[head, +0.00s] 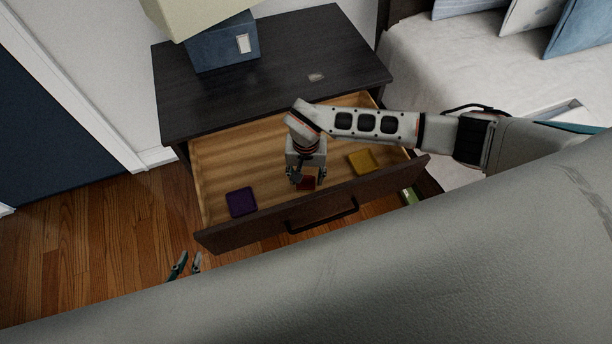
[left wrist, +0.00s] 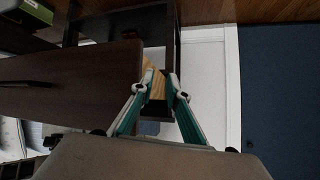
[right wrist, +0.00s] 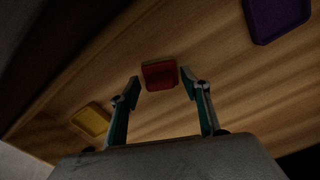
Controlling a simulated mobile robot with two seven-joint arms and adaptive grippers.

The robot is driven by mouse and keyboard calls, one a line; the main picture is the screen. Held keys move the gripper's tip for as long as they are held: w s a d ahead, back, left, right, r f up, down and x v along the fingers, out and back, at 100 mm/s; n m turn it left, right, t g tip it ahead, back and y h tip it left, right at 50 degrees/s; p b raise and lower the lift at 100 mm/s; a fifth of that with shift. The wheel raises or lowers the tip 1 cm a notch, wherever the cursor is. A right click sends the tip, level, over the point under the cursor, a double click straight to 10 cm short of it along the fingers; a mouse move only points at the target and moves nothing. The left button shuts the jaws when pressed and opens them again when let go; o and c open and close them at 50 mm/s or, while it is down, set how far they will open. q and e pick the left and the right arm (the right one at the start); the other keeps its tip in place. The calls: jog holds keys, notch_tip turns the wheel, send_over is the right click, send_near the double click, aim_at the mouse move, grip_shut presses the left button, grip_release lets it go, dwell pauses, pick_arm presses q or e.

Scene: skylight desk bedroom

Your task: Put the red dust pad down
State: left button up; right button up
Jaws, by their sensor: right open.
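The red dust pad (head: 307,183) lies in the open drawer, between the purple pad and the yellow pad. It also shows in the right wrist view (right wrist: 160,75), just beyond my fingertips. My right gripper (head: 304,179) is over the drawer, pointing down at the red pad; in the right wrist view (right wrist: 161,88) its fingers are apart with nothing between them. My left gripper (head: 184,266) is outside the drawer, low at the left over the floor. In the left wrist view (left wrist: 160,82) its fingers are apart and empty.
The purple pad (head: 241,202) and yellow pad (head: 365,162) lie in the drawer (head: 220,160). The drawer front (head: 380,190) with its handle stands close to my right gripper. A blue-based lamp (head: 225,45) stands on the dark nightstand top (head: 320,45). A bed (head: 450,60) is at the right.

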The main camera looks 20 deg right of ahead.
aim_at(306, 176)
notch_tip(306, 176, up, 12)
jog(key=p, duration=0.1)
jog(key=shift+p, duration=0.4)
dwell(0.3)
